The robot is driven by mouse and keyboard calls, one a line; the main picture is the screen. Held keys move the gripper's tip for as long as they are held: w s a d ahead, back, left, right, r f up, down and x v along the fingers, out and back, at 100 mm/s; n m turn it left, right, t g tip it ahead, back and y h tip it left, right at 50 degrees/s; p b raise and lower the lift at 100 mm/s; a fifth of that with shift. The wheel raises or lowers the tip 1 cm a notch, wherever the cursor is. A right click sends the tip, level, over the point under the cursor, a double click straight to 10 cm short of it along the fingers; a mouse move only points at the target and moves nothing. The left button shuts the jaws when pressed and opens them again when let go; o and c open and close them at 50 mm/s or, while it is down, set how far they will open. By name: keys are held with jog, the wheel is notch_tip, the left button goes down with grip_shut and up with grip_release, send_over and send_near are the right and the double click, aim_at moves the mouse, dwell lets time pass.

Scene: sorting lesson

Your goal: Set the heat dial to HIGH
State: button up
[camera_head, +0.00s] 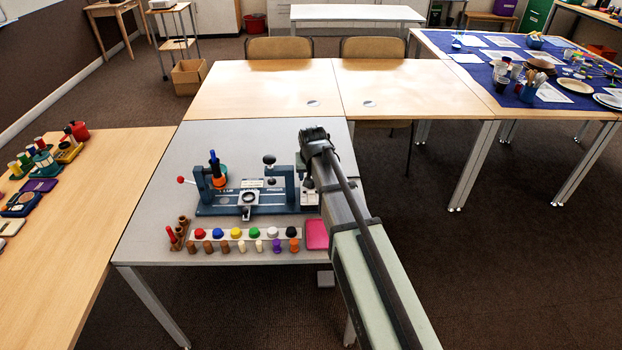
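A dark teal bench machine (222,209) stands on the grey table. A red-knobbed lever (181,180) sticks out at its left, and a black-knobbed post (269,160) stands right of its middle. A pale round part (248,199) sits at its front middle. I cannot make out which part is the heat dial, nor any HIGH marking. My gripper (312,150) is over the machine's right end, and my arm hides part of that end. The fingers are too small and dark to tell whether they are open or shut, or whether they touch anything.
A pale strip (217,240) with several coloured knobs lies in front of the machine, with wooden pegs before it. A pink pad (317,234) lies by my arm. A brown rack (179,235) stands at the left. The table's left part is clear.

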jog(key=v, duration=0.9)
jog(key=shift+s+r, duration=0.15)
jog(key=shift+r, duration=0.2)
jog(key=shift+d, duration=0.35)
jog(key=shift+c, duration=1.3)
jog(key=w+r+n+g, duration=0.1)
jog(key=w+n+g, duration=0.2)
jog(key=w+n, duration=0.6)
jog(key=s+f+n, duration=0.1)
jog(key=f+n, duration=0.3)
jog(key=s+f+n+g, duration=0.1)
jog(key=f+n, duration=0.4)
jog(key=s+f+n, duration=0.1)
jog(key=f+n, duration=0.3)
jog(key=shift+a+f, duration=0.35)
jog(key=shift+f, duration=0.05)
